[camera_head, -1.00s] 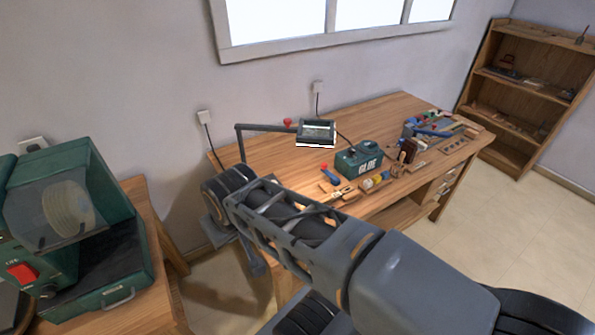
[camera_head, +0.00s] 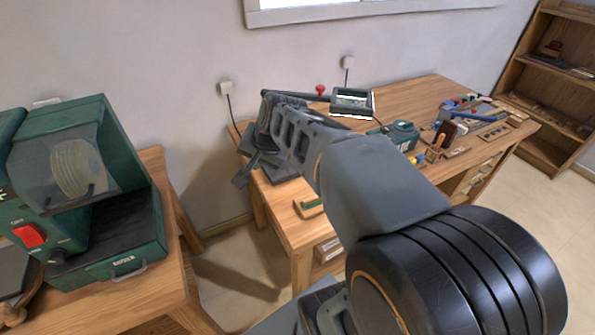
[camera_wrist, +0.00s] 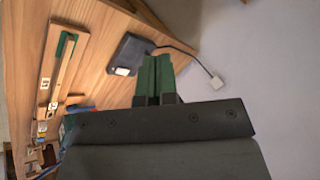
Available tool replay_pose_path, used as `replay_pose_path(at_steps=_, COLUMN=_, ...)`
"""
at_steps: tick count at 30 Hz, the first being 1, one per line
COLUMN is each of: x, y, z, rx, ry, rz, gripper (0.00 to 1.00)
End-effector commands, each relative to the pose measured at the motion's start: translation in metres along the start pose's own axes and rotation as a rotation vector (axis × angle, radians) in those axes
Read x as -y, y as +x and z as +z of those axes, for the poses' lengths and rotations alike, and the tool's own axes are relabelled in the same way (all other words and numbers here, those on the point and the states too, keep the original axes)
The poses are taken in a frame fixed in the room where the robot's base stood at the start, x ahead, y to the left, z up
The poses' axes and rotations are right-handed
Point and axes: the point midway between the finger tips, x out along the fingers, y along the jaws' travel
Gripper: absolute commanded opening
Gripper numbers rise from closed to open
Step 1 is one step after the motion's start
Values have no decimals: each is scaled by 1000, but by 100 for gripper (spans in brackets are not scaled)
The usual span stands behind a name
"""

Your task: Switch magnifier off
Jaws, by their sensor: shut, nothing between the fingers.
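The magnifier's framed head (camera_head: 352,101) hangs over the back of the workbench in the head view, its lower edge bright white. Its support is mostly hidden behind my arm. In the wrist view a dark box, apparently the magnifier's base (camera_wrist: 128,50), sits on the bench with a white switch-like patch (camera_wrist: 122,71). A dark cord runs from it towards a white wall plug (camera_wrist: 215,82). My gripper (camera_wrist: 155,60) has its green fingers together and empty, just beside the box in the picture; I cannot tell whether they touch it. The head view does not show the fingertips clearly.
The wooden workbench (camera_head: 285,205) carries a green box (camera_head: 400,132) and several tools at right. A green machine with a red switch (camera_head: 28,236) stands on a separate table at left. The wall is close behind the bench.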

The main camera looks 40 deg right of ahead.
Motion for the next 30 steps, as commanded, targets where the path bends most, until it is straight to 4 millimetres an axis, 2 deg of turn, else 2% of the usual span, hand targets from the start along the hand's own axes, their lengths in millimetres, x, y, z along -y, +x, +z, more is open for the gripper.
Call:
replay_pose_path(at_steps=1, x=-16, y=39, z=-24, rx=-20, ry=184, rz=-41, gripper=0)
replay_pose_path(at_steps=3, x=-24, y=60, z=-61, rx=-45, ry=430, rz=-113, gripper=0)
replay_pose_path(at_steps=9, x=-64, y=101, z=-154, rx=-99, ry=984, rz=-306, gripper=0)
replay_pose_path(at_steps=12, x=-83, y=110, z=-184, rx=-112, ry=1157, rz=-377, gripper=0)
replay_pose_path(at_steps=15, x=-95, y=114, z=-203, rx=-119, ry=1265, rz=-427, gripper=0)
replay_pose_path(at_steps=19, x=-106, y=118, z=-216, rx=-123, ry=1345, rz=-464, gripper=0)
replay_pose_path(at_steps=30, x=-111, y=118, z=-224, rx=-124, ry=1387, rz=-484, gripper=0)
